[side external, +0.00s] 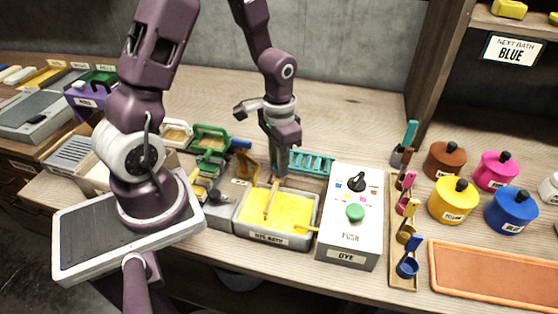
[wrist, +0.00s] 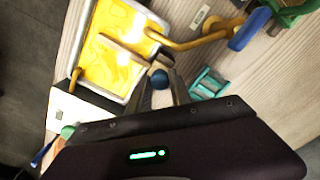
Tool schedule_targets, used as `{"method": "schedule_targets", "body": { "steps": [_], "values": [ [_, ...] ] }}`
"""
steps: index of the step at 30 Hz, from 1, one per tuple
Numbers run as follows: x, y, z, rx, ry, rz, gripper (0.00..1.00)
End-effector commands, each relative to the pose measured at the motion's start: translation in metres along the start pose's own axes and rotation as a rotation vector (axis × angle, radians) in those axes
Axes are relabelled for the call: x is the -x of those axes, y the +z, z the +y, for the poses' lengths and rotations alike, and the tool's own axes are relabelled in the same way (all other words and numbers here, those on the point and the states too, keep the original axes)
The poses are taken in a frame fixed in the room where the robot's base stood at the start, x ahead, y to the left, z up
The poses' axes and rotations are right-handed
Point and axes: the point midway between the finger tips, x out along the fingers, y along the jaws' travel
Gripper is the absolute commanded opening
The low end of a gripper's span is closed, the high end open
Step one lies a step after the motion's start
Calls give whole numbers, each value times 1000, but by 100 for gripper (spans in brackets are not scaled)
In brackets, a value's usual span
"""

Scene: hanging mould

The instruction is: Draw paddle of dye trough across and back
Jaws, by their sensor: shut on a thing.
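The dye trough (side external: 246,231) is a grey tray labelled DYE BATH, filled with yellow dye. It also shows in the wrist view (wrist: 98,92). The tan wooden paddle (side external: 272,203) stands in the dye near the trough's middle and leans slightly; it also shows in the wrist view (wrist: 122,50). My gripper (side external: 277,172) is above the trough's back side, shut on the paddle's upper end. In the wrist view a dark blue knob (wrist: 159,78) shows between the fingers. The exact finger contact is too small to see clearly.
A white DYE box (side external: 348,240) with a black dial (side external: 356,181) and green button (side external: 355,212) stands close right of the trough. A teal rack (side external: 312,162) lies behind. Coloured scoops (side external: 407,235) and lidded pots (side external: 454,201) stand farther right. A blue-topped yellow hook (side external: 243,158) is left of my gripper.

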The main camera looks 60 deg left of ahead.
Motion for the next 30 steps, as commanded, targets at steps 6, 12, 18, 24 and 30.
{"method": "schedule_targets", "body": {
  "steps": [6, 12, 18, 24, 30],
  "values": [
    [0, 0, 0, 0, 0, 2, 0],
    [1, -1, 0, 0, -1, 2, 0],
    [0, -21, 18, -6, -1, 5, 0],
    [0, -54, 51, -5, -1, 6, 0],
    [1, -68, 66, 0, -1, 5, 0]
  ]
}}
